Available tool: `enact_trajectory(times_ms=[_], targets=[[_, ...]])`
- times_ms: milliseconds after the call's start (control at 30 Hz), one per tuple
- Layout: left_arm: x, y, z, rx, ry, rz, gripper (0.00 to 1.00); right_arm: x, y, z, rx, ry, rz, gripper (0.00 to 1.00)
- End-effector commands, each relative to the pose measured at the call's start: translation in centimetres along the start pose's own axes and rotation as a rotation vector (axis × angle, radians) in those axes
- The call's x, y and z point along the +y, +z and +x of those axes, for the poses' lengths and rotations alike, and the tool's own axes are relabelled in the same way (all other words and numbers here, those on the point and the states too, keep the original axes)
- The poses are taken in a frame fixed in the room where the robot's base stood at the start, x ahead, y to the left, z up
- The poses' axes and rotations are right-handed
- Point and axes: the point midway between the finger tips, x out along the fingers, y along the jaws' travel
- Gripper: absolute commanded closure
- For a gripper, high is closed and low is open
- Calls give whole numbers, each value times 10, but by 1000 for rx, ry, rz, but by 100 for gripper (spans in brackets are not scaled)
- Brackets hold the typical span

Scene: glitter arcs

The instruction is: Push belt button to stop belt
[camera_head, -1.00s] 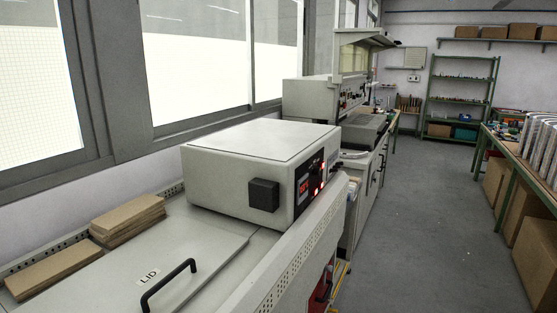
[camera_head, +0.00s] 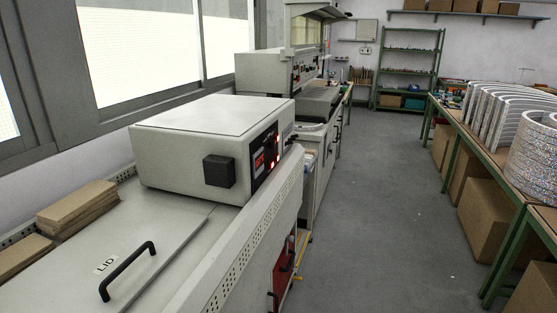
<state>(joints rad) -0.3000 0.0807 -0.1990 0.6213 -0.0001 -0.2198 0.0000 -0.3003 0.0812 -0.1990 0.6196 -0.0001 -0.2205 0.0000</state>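A white control box (camera_head: 208,145) sits on the light grey machine, left of centre. Its right-hand face carries a dark panel (camera_head: 265,150) with red lit displays and small controls. I cannot make out which control is the belt button. A black square block (camera_head: 219,171) sticks out of the box's front face. The machine's flat cover is marked LID and has a black handle (camera_head: 128,271). Neither gripper is in view.
A second bench machine (camera_head: 290,70) stands behind the box. On the right, a green-framed table (camera_head: 515,187) holds glittery arcs (camera_head: 537,150), with cardboard boxes (camera_head: 490,222) below. Brown sheets (camera_head: 78,208) lie at left. The grey floor (camera_head: 375,200) between is clear.

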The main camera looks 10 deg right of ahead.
Motion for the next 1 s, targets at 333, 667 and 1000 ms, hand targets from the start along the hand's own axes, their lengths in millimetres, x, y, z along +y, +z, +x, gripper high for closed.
enact_trajectory(times_ms=[333, 667, 1000], targets=[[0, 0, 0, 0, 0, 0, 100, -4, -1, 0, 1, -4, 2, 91], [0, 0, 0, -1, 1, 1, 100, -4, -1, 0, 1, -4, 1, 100], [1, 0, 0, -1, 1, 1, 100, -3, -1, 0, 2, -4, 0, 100]])
